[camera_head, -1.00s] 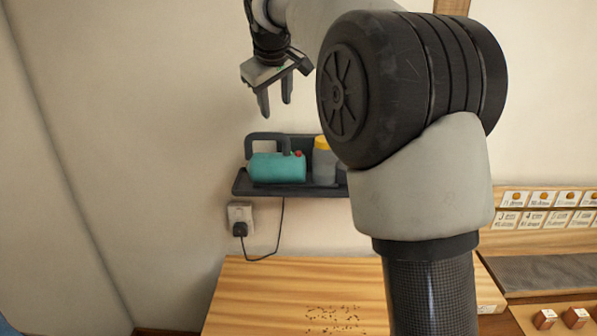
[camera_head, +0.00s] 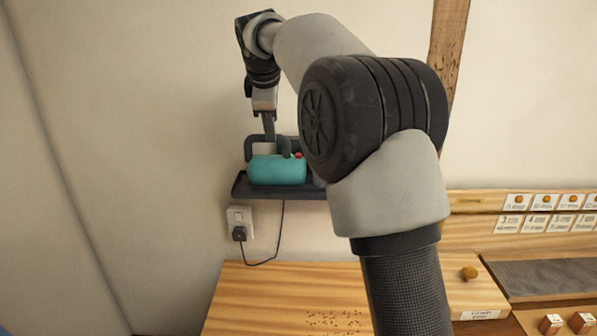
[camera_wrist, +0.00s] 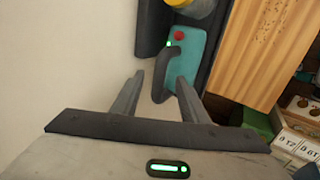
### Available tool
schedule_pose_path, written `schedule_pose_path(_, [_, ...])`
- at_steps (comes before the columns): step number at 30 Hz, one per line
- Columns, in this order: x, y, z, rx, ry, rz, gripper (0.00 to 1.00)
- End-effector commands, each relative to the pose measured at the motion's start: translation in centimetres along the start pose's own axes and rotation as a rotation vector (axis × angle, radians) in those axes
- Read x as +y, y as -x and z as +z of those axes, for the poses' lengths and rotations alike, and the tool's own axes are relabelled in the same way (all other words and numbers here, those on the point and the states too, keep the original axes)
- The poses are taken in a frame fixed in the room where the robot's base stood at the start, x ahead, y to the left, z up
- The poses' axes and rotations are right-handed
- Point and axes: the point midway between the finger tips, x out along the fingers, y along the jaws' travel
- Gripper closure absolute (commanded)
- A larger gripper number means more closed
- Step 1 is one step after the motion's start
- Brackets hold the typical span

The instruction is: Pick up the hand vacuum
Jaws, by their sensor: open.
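The hand vacuum (camera_head: 277,170) has a teal body, a dark grey handle and a red button. It rests on a dark wall shelf (camera_head: 300,193) in the head view. In the wrist view, its teal body (camera_wrist: 188,62) and handle (camera_wrist: 161,72) show just beyond the fingertips. My gripper (camera_head: 269,137) points down over the handle. In the wrist view, my gripper (camera_wrist: 158,82) is open, with the handle lying ahead between the lines of the two fingers. I cannot tell whether the fingertips reach past the handle. Nothing is held.
A yellow-capped grey container (camera_wrist: 195,8) stands beside the vacuum. A cord runs from the shelf to a wall socket (camera_head: 239,222). A wooden table (camera_head: 290,290) with dark specks is below. The wall is close behind the shelf.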

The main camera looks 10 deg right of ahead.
Motion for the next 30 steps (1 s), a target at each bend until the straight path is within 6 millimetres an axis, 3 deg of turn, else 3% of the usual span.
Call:
schedule_pose_path(10, [0.0,-2.5,0.1,0.000,-0.001,-0.001,0.60])
schedule_pose_path(18, [0.0,-6.4,0.1,0.000,-0.002,0.000,0.60])
schedule_pose_path(26, [0.0,-6.8,0.1,0.000,-0.002,0.001,0.60])
schedule_pose_path(30, [0.0,-6.8,0.1,0.000,-0.002,0.001,0.83])
